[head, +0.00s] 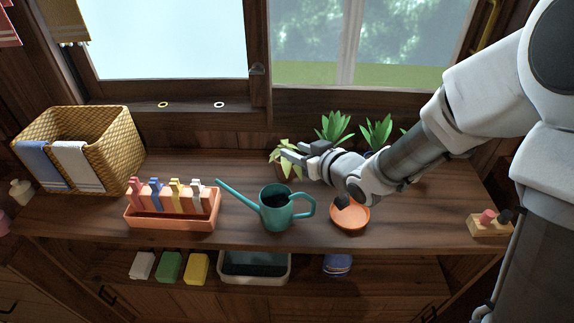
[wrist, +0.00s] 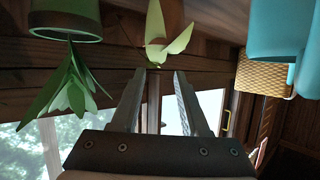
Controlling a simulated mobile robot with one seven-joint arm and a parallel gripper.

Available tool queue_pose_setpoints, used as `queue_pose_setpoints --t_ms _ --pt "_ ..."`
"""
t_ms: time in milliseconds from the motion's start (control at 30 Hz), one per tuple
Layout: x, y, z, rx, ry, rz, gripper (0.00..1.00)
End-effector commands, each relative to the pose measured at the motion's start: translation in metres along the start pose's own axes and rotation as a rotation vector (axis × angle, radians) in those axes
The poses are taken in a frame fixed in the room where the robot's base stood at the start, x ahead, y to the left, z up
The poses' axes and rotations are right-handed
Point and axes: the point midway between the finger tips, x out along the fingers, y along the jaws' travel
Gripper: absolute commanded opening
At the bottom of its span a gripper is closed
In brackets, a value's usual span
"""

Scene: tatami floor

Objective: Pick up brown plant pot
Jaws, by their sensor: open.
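The brown plant pot (head: 284,171) stands at the back of the counter, under pale yellow-green leaves, and looks dark against the wood. In the wrist view, which is upside down, its leaves (wrist: 165,42) hang just beyond the fingertips at the top centre; the pot (wrist: 172,10) is only partly in view there. My gripper (head: 290,151) is open and empty, its fingers at the right side of the leaves in the head view. In the wrist view the gripper (wrist: 159,72) has its fingers spread, pointing toward the plant. I cannot tell whether they touch the leaves.
A teal watering can (head: 276,209) stands in front of the pot. Other green plants (head: 335,127) stand just right, one in a green pot (wrist: 66,24). An orange saucer (head: 350,216), a peg box (head: 171,217) and a wicker basket (head: 112,151) share the counter.

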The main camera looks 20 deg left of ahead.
Motion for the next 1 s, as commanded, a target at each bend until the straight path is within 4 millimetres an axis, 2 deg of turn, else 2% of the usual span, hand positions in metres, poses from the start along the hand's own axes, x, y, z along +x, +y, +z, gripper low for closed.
queue_pose_setpoints --t_ms 167,400,500,767,867,1000 --pt "0.011 0.001 0.001 0.002 0.000 0.001 0.45" --pt "0.046 0.003 0.002 0.001 -0.001 -0.001 0.45" --pt "0.056 0.004 0.001 0.001 0.000 0.001 0.45" --pt "0.058 0.004 0.000 0.001 -0.001 0.001 0.45" --pt "0.058 0.004 0.000 0.001 -0.001 0.001 0.30" --pt "0.058 0.004 0.000 0.001 -0.001 0.001 0.05"
